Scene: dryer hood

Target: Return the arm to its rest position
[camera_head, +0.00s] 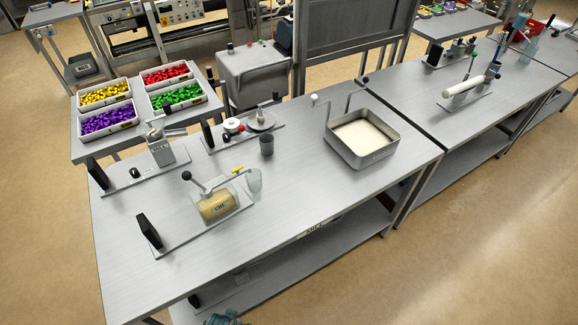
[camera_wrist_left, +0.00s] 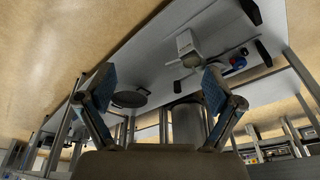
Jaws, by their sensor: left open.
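My left gripper (camera_wrist_left: 158,75) shows in the left wrist view, with its two blue-padded fingers spread wide apart. The gap between them is empty, and a grey table stands beyond the fingertips. In the head view, a small bluish part (camera_head: 222,319) shows at the bottom edge, cut off by the frame; I cannot tell for sure that it is my gripper. My right gripper is in neither view.
The grey workbench (camera_head: 290,185) carries a tan cylinder on a plate (camera_head: 218,206), a dark cup (camera_head: 266,145) and a metal tray of white material (camera_head: 362,139). Bins of coloured pieces (camera_head: 107,122) stand at the back left. Floor (camera_head: 480,250) is clear at the right.

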